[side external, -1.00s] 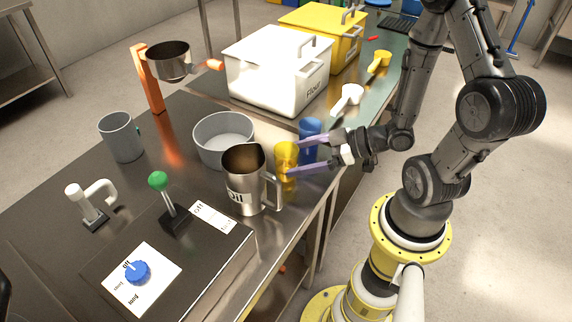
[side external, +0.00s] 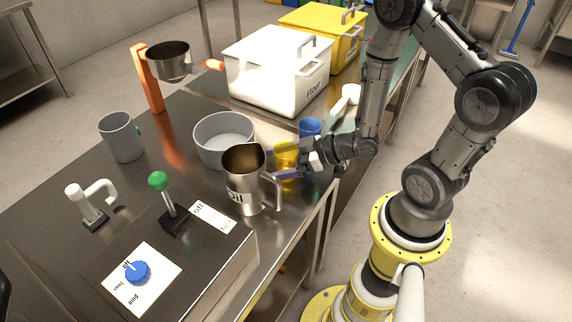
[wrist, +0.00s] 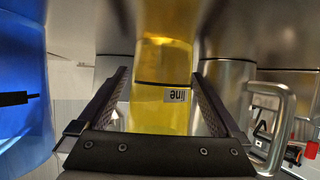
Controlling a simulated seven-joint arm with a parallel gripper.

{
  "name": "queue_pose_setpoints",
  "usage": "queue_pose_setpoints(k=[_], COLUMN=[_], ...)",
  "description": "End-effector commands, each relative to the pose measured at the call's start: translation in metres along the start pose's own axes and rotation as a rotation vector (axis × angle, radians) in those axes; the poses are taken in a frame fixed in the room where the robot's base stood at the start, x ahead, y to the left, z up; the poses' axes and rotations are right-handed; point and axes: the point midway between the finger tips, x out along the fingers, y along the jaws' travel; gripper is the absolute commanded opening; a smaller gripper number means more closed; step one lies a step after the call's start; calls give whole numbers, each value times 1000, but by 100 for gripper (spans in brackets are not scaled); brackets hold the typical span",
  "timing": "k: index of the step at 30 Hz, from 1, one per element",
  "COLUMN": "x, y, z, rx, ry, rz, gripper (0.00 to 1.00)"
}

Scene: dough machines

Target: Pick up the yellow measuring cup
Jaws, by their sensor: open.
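The yellow measuring cup (side external: 286,155) stands on the steel table between the steel oil jug and a blue cup. In the wrist view the yellow cup (wrist: 163,75) fills the middle, with a small printed label on it. My gripper (side external: 290,166) is open, low and level, with its fingers on either side of the yellow cup. In the wrist view the two fingers of my gripper (wrist: 158,95) flank the cup with small gaps. I cannot tell whether either finger touches it.
The steel oil jug (side external: 243,180) stands close on one side, its handle (wrist: 275,125) near my right finger in the wrist view. The blue cup (side external: 310,128) stands close on the other side. A grey bowl (side external: 222,138) and a white flour bin (side external: 270,80) stand behind.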

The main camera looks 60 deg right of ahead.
Motion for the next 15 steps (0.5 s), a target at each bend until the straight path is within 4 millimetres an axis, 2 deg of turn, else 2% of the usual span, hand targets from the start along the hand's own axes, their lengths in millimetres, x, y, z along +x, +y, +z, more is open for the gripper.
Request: queue_pose_setpoints(k=[6, 8, 15], x=[0, 0, 0], y=[0, 0, 0], z=[0, 0, 0], rx=[0, 0, 0], ry=[0, 0, 0], rz=[0, 0, 0], gripper=[100, 91, 48])
